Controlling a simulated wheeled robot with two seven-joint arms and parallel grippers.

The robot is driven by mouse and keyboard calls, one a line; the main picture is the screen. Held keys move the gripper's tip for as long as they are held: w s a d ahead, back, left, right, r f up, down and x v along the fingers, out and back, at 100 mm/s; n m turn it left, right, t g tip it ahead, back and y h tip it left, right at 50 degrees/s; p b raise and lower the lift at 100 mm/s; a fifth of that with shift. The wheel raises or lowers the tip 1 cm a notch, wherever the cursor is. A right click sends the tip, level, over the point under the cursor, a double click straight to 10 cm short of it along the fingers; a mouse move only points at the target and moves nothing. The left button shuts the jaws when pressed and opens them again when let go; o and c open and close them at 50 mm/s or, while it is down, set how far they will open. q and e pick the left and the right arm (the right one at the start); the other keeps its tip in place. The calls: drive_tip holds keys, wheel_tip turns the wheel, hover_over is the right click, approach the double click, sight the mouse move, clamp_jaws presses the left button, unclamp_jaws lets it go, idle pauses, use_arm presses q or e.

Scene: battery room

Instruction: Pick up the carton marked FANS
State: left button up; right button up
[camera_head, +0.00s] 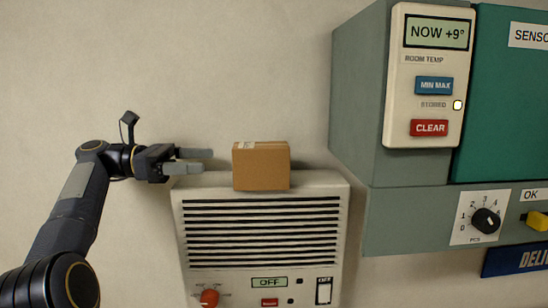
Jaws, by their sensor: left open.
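A small brown carton (262,167) stands upright on top of the beige louvred unit (187,235), near the middle of its upper edge. A pale label shows on the carton's top edge, but I cannot read any marking on it. My left gripper (206,161) is open and empty, to the left of the carton. Its two grey fingers point right toward the carton, with a gap between fingertips and carton. My right gripper is not in view.
The louvred unit has a red knob (209,298), an OFF display (269,282) and a switch (324,291) on its front. A grey-green cabinet (360,100) with a ROOM TEMP panel (397,110) juts out at right. The wall (230,60) above the carton is bare.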

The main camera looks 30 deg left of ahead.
sight(253, 161)
use_arm(q)
drive_tip(key=shift+d+r, duration=0.15)
drive_tip(key=shift+d, duration=0.05)
drive_tip(key=x, duration=0.5)
drive_tip(key=shift+w+d, duration=0.1)
drive_tip(key=shift+d, duration=0.1)
drive_tip(key=shift+f+p+x, duration=0.15)
drive_tip(key=shift+p+x, duration=0.2)
drive_tip(key=shift+x, duration=1.15)
drive_tip(key=shift+f+p+x, duration=0.15)
drive_tip(key=shift+p+x, duration=0.15)
drive_tip(key=shift+x, duration=1.25)
drive_tip(key=shift+w, duration=0.1)
drive_tip(key=shift+a, duration=0.1)
drive_tip(key=shift+c, duration=0.3)
drive_tip(key=c, duration=1.2)
